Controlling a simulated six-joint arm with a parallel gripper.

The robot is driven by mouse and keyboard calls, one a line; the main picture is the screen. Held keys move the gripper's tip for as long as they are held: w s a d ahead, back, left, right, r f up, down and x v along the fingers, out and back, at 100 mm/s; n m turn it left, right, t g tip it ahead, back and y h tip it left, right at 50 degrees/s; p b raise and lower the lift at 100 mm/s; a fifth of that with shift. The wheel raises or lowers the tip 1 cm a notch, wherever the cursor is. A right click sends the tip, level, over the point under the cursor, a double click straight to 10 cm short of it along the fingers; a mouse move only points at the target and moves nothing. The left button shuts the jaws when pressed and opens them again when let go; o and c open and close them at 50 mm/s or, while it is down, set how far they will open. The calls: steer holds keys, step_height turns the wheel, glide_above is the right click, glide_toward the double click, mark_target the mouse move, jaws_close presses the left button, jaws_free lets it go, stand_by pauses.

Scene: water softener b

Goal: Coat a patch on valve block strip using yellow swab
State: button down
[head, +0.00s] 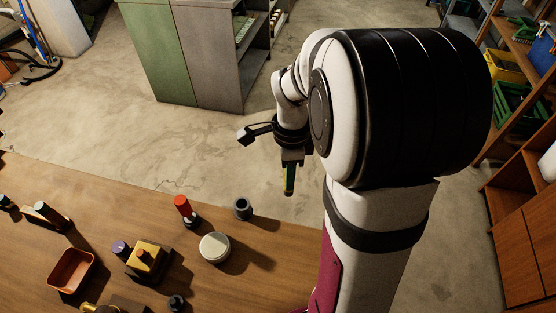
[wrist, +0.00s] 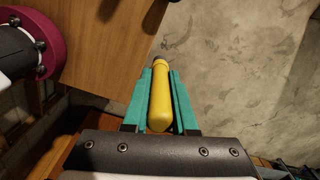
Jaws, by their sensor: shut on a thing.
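My gripper (head: 289,188) hangs beyond the table's far edge in the head view, with floor behind it. In the wrist view its two teal fingers (wrist: 160,75) are shut on the yellow swab (wrist: 160,100). The swab is a rounded yellow handle with a small grey end pointing away between the fingertips. A yellow block (head: 146,257) on a dark base stands on the table, well to the left of my gripper. I cannot tell whether it is the valve block strip. The swab touches nothing but the fingers.
The wooden table (head: 225,285) holds a red-capped bottle (head: 183,207), a grey cylinder (head: 243,208), a round white-topped piece (head: 214,247), an orange tray (head: 71,270) and a dark block (head: 46,214) with a pale piece. A cabinet (head: 190,50) stands behind; shelves are at right.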

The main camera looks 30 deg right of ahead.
steer(key=w+a+f+g+y, duration=0.1)
steer(key=w+a+g+y, duration=0.2)
steer(key=a, duration=1.5)
steer(key=shift+s+a+f, duration=0.1)
steer(key=shift+f, duration=1.5)
steer(key=shift+s+a+f, duration=0.1)
steer(key=shift+f, duration=1.5)
steer(key=shift+f, duration=0.6)
step_height(320, 180, up, 7)
